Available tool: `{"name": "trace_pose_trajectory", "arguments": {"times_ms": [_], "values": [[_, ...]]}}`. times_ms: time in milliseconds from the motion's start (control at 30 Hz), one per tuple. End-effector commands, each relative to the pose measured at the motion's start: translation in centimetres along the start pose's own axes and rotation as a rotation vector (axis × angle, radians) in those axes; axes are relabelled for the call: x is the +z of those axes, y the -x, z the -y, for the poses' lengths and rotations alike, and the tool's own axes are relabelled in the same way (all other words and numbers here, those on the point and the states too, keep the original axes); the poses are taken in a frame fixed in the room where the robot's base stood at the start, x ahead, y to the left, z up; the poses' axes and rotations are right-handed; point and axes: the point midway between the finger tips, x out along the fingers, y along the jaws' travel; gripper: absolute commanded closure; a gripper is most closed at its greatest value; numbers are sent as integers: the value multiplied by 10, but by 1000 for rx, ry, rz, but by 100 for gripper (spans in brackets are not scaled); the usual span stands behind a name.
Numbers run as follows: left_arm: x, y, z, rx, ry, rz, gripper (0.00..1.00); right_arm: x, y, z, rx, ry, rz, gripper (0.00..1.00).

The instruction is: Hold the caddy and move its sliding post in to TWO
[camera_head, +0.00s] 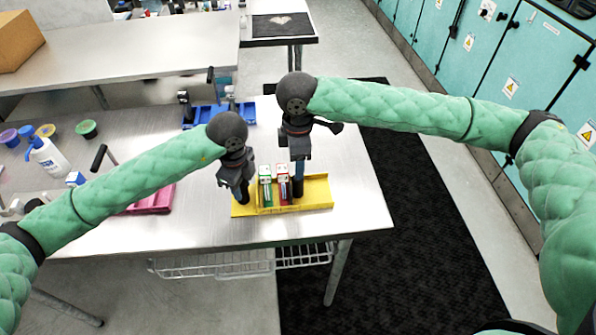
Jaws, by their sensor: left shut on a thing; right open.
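The yellow caddy (318,193) lies near the front right of the metal table. A green-and-white module (266,187) and a red-and-white module (283,185) stand side by side in its middle. My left gripper (243,198) is at the caddy's left part, pointing down and shut on the caddy. My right gripper (298,188) is open, pointing down over the caddy just right of the red module. The sliding post cannot be made out; it may be hidden by my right gripper. The caddy's marks are too small to read.
A red tray (152,200) lies left of the caddy, partly behind my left arm. A blue rack (205,114) stands behind it. A white bottle (47,157) and several coloured bowls are at the far left. The table's front and right edges are close to the caddy.

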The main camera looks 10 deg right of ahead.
Motion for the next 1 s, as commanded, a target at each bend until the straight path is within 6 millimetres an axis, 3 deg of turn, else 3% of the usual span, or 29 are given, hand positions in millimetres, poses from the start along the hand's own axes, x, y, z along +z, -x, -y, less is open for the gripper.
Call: {"name": "trace_pose_trajectory", "arguments": {"times_ms": [100, 300, 667, 900, 1000], "values": [[0, 0, 0, 1, 0, 0, 100, 0, 20, 0, 2, 2, -1, 50], [0, 0, 0, 1, 0, 0, 100, 0, 38, 0, 0, 1, 1, 50], [0, 0, 0, 1, 0, 0, 100, 0, 43, 0, 0, 1, 0, 50], [0, 0, 0, 1, 0, 0, 100, -2, 39, 1, -30, -63, -37, 97], [0, 0, 0, 1, 0, 0, 100, -4, 36, 2, -74, -155, -89, 100]]}}
